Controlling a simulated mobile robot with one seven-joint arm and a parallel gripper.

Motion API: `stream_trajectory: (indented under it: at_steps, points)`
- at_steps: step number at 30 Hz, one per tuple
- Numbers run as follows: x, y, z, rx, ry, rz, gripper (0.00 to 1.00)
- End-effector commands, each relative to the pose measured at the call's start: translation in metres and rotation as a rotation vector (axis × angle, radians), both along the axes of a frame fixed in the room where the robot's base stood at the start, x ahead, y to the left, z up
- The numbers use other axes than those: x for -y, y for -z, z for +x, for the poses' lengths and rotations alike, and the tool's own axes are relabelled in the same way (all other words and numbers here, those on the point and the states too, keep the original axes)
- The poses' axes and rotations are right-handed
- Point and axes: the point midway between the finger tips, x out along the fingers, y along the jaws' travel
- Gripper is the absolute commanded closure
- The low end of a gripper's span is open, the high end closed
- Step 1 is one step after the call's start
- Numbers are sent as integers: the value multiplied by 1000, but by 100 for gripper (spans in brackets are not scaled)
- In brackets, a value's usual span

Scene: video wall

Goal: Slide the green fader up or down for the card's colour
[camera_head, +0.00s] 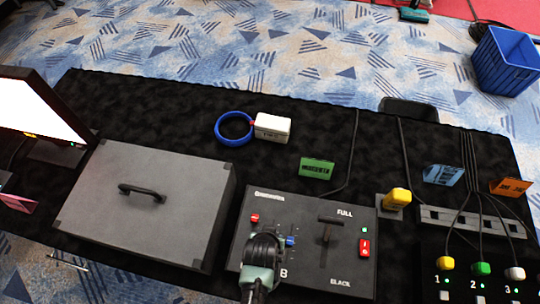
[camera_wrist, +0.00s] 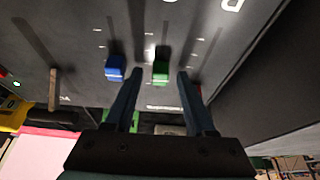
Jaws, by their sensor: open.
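In the wrist view the green fader cap (camera_wrist: 160,72) sits in its slot between the two fingers of my gripper (camera_wrist: 159,80), with gaps on both sides. My gripper (camera_head: 264,248) is open over the dark fader panel (camera_head: 331,279) in the head view, where it hides the green fader. The blue fader cap (camera_wrist: 115,68) is just outside the left finger in the wrist view; it also shows in the head view (camera_head: 290,241). A red fader cap (camera_head: 254,218) is left of my gripper. A green card (camera_head: 316,168) stands behind the panel.
A T-handle (camera_head: 328,222) and a red switch (camera_head: 364,246) are on the panel's right. A grey case (camera_head: 140,215) stands left. Blue (camera_head: 443,174), orange (camera_head: 511,186) and pink (camera_head: 18,203) cards stand elsewhere. A white box (camera_head: 272,127) lies behind on the black cloth.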

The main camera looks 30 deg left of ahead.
Motion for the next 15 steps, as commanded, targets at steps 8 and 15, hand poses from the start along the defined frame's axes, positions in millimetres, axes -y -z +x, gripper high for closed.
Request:
stream_trajectory:
  at_steps: [8, 15]
  points:
    - [0, 0, 0, 0, 0, 0, 63]
    - [0, 0, 0, 0, 0, 0, 100]
